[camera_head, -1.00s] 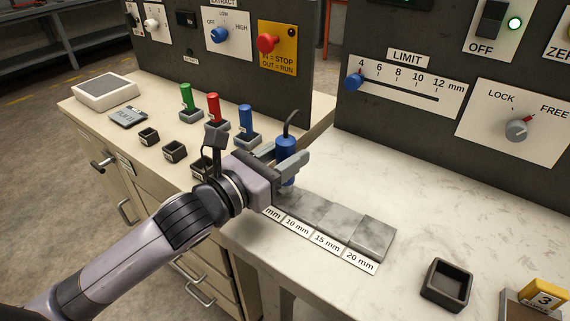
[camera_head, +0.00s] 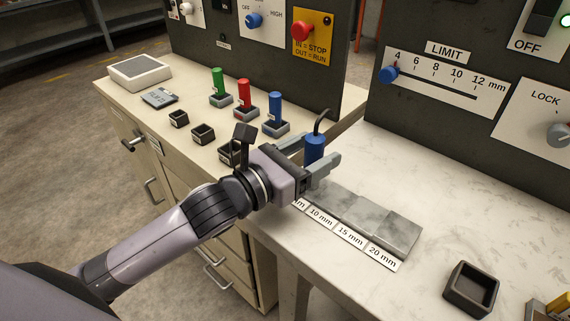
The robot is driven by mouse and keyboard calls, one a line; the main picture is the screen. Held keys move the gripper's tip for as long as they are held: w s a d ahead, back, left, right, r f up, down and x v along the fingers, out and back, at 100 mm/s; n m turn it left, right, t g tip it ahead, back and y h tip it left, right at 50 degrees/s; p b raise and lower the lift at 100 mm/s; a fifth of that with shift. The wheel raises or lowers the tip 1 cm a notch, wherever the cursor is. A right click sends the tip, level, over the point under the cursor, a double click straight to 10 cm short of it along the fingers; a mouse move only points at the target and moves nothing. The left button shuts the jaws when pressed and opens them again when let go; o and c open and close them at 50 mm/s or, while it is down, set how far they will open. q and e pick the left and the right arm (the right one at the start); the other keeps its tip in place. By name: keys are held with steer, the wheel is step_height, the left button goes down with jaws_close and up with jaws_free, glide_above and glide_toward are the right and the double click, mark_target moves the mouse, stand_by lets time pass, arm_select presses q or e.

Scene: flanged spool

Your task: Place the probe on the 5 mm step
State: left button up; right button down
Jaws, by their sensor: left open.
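The probe (camera_head: 315,148) is a blue cylinder with a black cable curving out of its top. It stands upright at the left end of the grey step block (camera_head: 403,234). My left gripper (camera_head: 322,162) is open, with one finger on each side of the probe. The block's labels read 10 mm (camera_head: 320,217), 15 mm (camera_head: 350,235) and 20 mm (camera_head: 383,256). The label at the block's left end is mostly hidden by my gripper, and so is the surface under the probe. My right gripper is not in view.
Green (camera_head: 218,84), red (camera_head: 244,94) and blue (camera_head: 275,107) handles stand in holders on the left bench. Several small black trays sit in front of them. An empty black tray (camera_head: 471,288) stands at the right. The dark LIMIT panel (camera_head: 450,90) rises behind the bench.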

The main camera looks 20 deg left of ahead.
arm_select(q)
steer(key=b+v, duration=0.1)
steer(key=v, duration=0.8)
steer(key=shift+s+a+f, duration=0.15)
steer(key=shift+s+a, duration=0.05)
steer(key=shift+a, duration=0.05)
steer(key=shift+v, duration=0.85)
steer(key=shift+s, duration=0.1)
